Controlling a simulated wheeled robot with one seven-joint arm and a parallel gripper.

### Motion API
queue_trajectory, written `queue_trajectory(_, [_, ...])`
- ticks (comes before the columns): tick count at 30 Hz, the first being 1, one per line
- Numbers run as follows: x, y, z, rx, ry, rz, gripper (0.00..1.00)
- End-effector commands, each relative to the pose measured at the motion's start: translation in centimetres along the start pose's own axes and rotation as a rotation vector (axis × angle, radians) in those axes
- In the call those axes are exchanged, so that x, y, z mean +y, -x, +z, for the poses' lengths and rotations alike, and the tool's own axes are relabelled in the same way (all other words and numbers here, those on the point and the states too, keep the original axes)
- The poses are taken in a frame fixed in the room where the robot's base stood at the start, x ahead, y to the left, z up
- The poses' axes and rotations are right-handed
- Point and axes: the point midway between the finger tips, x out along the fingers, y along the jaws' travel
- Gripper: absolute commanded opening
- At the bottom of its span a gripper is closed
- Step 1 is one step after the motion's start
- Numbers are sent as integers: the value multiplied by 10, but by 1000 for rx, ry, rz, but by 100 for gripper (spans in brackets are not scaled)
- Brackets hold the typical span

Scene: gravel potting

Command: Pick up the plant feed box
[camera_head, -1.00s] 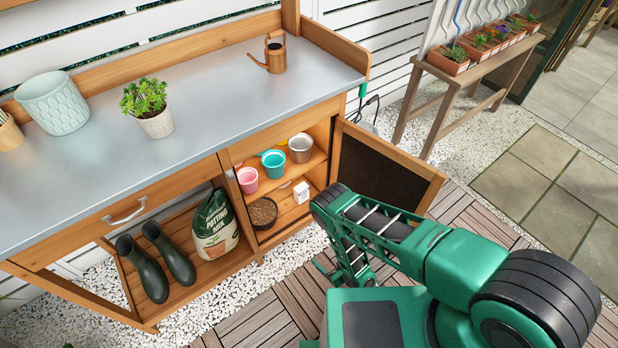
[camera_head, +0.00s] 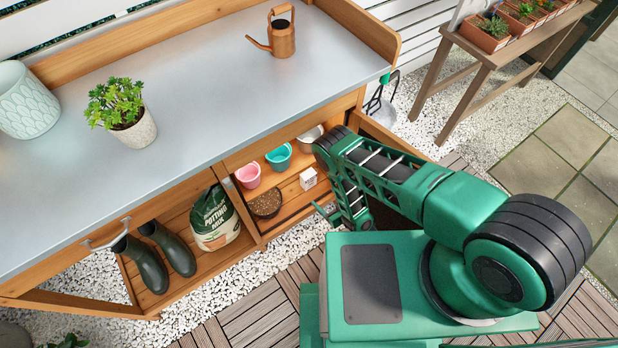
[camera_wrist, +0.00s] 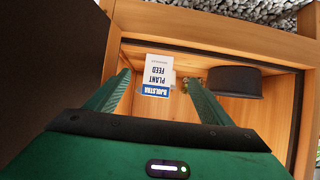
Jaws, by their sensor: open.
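The plant feed box (camera_head: 308,179) is a small white carton on the right of the open cupboard's lower level. In the wrist view the plant feed box (camera_wrist: 157,76) shows its printed label upside down, with a blue band. My gripper (camera_wrist: 158,80) is open, with one green finger on each side of the box in that view; the box looks to be beyond the fingertips, and I cannot tell the exact gap. In the head view my gripper (camera_head: 337,212) is low in front of the cupboard, partly hidden by my arm.
A dark round bowl of brown material (camera_head: 265,204) stands left of the box; it appears right of it in the wrist view (camera_wrist: 222,81). Pink (camera_head: 248,175), teal (camera_head: 279,157) and metal (camera_head: 309,138) pots stand on the shelf above. The open cupboard door (camera_wrist: 52,55) is close beside my gripper.

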Motion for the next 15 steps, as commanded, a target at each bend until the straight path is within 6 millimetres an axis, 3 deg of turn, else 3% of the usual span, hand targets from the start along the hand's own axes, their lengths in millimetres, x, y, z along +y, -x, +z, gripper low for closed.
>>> queue_trajectory(9, [2, -51, -29, 3, -2, 3, 74])
queue_trajectory(15, [3, -68, -38, 2, -2, 3, 74])
